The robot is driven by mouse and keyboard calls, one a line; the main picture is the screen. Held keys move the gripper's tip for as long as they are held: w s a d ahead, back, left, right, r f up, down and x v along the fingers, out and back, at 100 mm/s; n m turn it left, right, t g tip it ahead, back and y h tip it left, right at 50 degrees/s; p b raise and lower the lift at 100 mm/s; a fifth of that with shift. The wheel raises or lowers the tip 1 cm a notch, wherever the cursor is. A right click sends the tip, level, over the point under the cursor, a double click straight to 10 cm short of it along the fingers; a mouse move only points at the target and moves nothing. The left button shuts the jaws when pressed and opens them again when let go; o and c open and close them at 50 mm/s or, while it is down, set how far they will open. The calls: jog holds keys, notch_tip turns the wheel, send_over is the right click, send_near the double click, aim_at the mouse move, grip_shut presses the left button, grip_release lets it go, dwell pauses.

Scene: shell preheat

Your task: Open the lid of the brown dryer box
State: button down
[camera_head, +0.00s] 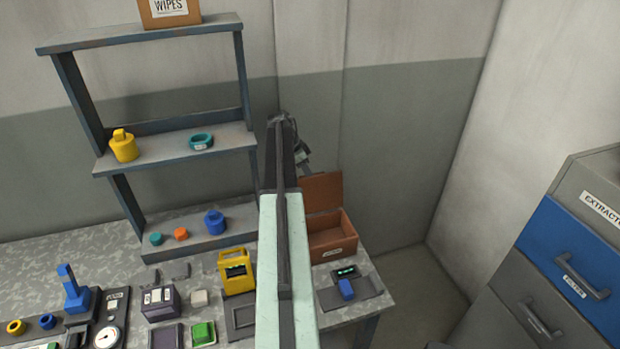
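The brown dryer box (335,248) stands on the bench at its back right end, with a small label on its front. Its lid (322,190) is raised and stands up at the back, so part of the inside shows. My gripper (302,157) is just above and left of the raised lid in the picture. My own arm hides most of the gripper and the left side of the box. I cannot tell whether the gripper touches the lid, or whether its fingers are open or shut.
The speckled bench (205,265) holds several devices, including a yellow one (236,272) and a blue item (346,289) on a dark pad. A grey shelf (225,137) stands left of my arm. Drawers (565,262) stand at the right. The floor between is clear.

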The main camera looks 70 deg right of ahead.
jog(key=shift+w+d+f, duration=0.15)
jog(key=shift+w+d, duration=0.35)
jog(key=shift+d, duration=0.1)
jog(key=c, duration=1.6)
grip_release()
jog(key=shift+c, duration=0.2)
jog(key=shift+o, duration=1)
jog(key=shift+w+d+f, duration=0.2)
jog(key=shift+d+f, duration=0.1)
jog(key=shift+f, duration=0.05)
jog(key=shift+a+r, duration=0.1)
jog(key=p+v, duration=0.7)
jog(key=shift+a+r, duration=0.2)
jog(key=shift+r, duration=0.2)
